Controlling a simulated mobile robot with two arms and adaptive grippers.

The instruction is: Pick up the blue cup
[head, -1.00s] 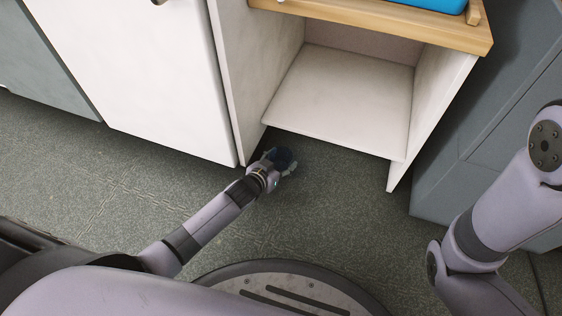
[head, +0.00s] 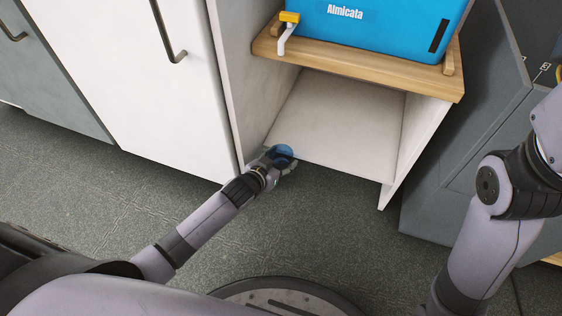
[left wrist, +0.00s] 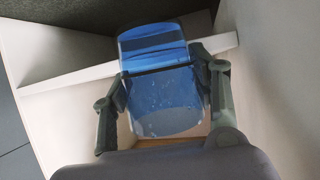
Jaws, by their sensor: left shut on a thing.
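The blue cup (head: 281,152) is see-through and sits in my left gripper (head: 281,163) in the head view, in front of the open cabinet's lower shelf. In the left wrist view the cup (left wrist: 160,85) fills the space between the two fingers of my left gripper (left wrist: 163,95), which are shut on its sides. Part of the cup is hidden by the gripper in the head view. My right arm shows at the right edge of the head view, but its gripper is out of the picture.
The open cabinet's white lower shelf (head: 340,125) is empty. Above it, a wooden board (head: 375,72) bears a blue box (head: 385,25) with a yellow and white tap (head: 288,30). White cabinet doors (head: 150,90) stand on the left, and grey cabinets (head: 470,125) on the right. Grey floor lies in front.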

